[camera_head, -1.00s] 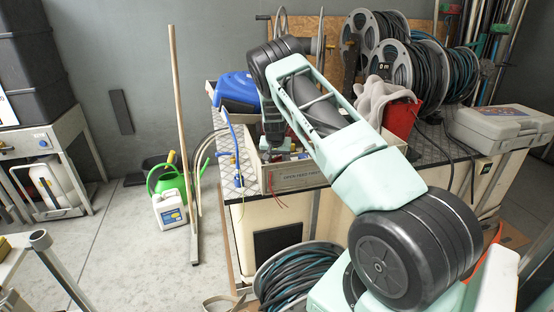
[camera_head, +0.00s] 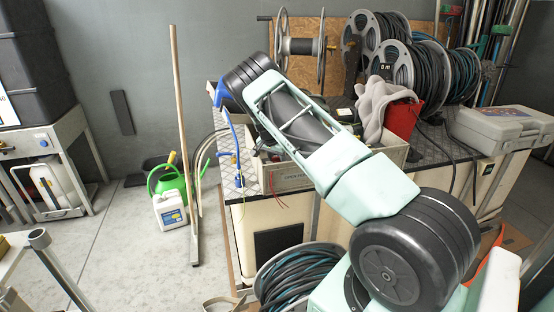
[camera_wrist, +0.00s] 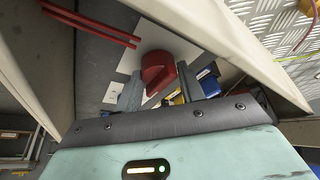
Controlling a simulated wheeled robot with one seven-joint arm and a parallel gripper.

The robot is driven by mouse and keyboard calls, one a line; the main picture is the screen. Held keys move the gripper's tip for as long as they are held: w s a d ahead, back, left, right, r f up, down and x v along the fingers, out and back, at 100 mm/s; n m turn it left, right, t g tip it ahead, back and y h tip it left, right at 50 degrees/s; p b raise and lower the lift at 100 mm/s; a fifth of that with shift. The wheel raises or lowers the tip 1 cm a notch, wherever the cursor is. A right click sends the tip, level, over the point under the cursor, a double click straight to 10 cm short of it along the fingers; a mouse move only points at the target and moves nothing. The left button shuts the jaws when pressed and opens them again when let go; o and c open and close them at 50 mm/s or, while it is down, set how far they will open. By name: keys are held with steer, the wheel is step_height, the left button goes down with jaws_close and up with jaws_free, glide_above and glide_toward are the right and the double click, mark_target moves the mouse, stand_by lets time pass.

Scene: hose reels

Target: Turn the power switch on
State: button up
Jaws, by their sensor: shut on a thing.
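In the wrist view a red rotary switch knob (camera_wrist: 158,70) stands on a white plate (camera_wrist: 185,48) set in a dark grey panel. I take it for the power switch. My gripper (camera_wrist: 160,83) has its two grey fingers on either side of the knob's near part and is shut on it. The fingers hide part of the knob's sides, and I cannot tell whether it is set to on or off. In the head view my gripper and the switch are hidden behind my own arm.
Cream walls frame the panel in the wrist view, with two red bars (camera_wrist: 90,22) beside the switch.

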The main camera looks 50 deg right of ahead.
steer(key=shift+s+d, duration=0.1)
steer(key=o, duration=0.9)
steer(key=shift+o, duration=0.2)
steer(key=b+v, duration=0.1)
steer(key=v, duration=1.6)
steer(key=shift+r, duration=0.2)
